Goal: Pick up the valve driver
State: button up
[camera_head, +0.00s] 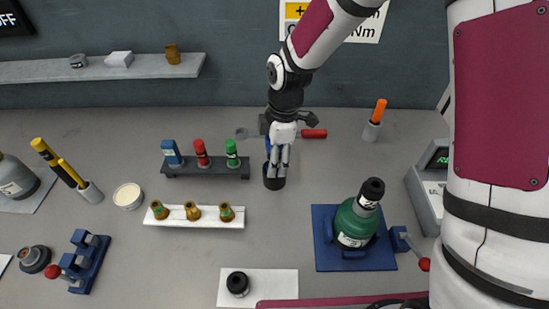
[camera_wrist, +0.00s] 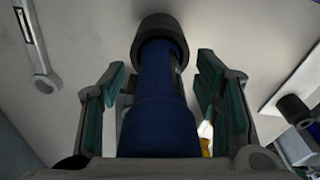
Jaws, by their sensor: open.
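The valve driver, a blue cylinder with a wider black end, shows upright at the back middle of the bench in the head view, its black end (camera_head: 274,183) low near the bench top. Most of its blue body is hidden there by my gripper (camera_head: 279,155). In the wrist view the blue body (camera_wrist: 158,110) runs up the middle between my two fingers (camera_wrist: 160,85). The fingers are open, with a visible gap on each side of the driver. I cannot tell whether any part of the gripper touches it.
A rack of blue, red and green pieces (camera_head: 205,170) stands left of the driver. A white strip with brass fittings (camera_head: 194,223) lies nearer. A red-handled tool (camera_head: 313,133) lies close behind right. A green bottle (camera_head: 354,226) stands on a blue mat (camera_head: 328,258) at right.

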grip_shut()
jog(key=shift+r, duration=0.1)
